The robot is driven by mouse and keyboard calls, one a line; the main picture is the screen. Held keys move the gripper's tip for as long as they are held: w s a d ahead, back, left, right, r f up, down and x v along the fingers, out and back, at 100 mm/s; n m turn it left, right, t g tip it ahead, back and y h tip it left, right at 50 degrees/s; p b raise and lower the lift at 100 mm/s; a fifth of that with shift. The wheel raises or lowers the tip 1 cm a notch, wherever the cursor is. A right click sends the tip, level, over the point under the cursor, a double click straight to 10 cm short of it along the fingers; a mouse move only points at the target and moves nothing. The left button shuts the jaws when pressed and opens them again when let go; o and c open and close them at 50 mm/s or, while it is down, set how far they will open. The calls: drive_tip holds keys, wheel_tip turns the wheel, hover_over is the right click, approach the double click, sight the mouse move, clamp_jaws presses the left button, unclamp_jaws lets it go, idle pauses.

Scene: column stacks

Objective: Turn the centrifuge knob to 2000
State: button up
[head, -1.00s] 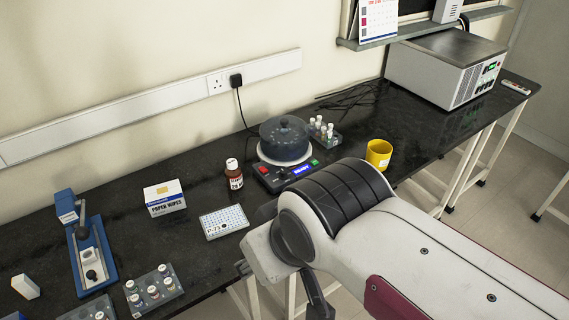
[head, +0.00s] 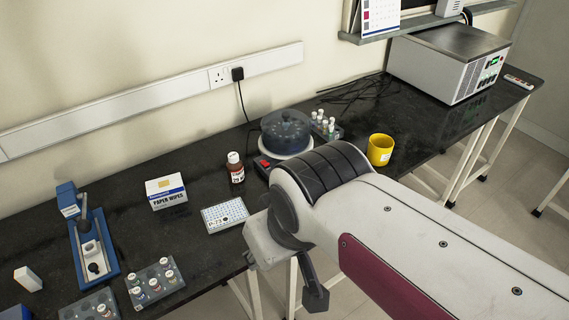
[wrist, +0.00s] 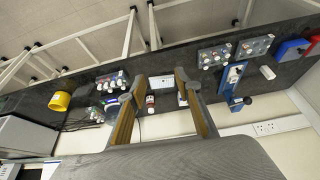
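The centrifuge (head: 285,133) stands on the black bench against the wall, a round unit with a dark translucent lid. A red button (head: 263,164) shows at its front left. My arm hides the rest of its front panel in the head view, and I cannot make out the knob. In the wrist view the centrifuge (wrist: 112,110) is small and partly behind the left finger. My gripper (wrist: 156,86) is open, its two fingers wide apart with nothing held between them. It is well away from the centrifuge.
A brown bottle (head: 235,168), a white well plate (head: 225,216) and a paper wipes box (head: 166,191) stand left of the centrifuge. A vial rack (head: 326,126) and a yellow mug (head: 380,150) are to its right. A grey box instrument (head: 447,65) is at the far right.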

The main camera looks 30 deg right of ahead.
drive_tip(key=w+d+f+m+g+h, duration=0.1)
drive_tip(key=w+d+f+m, duration=0.1)
drive_tip(key=w+d+f, duration=0.6)
drive_tip(key=w+d+f+m+g, duration=0.15)
drive_tip(key=w+d+f, duration=0.25)
drive_tip(key=w+d, duration=0.5)
drive_tip(key=w+d+f+m+g+h, duration=0.1)
drive_tip(key=w+d+f+m, duration=0.35)
drive_tip(key=w, duration=0.65)
drive_tip(key=w+d+t+h, duration=0.1)
drive_tip(key=w+d+t, duration=0.1)
drive_tip(key=w+d, duration=0.2)
drive_tip(key=w, duration=0.3)
drive_tip(key=shift+d+r+m, duration=0.15)
drive_tip(key=shift+r+m, duration=0.15)
drive_tip(key=shift+f, duration=0.15)
drive_tip(key=shift+x, duration=3.8)
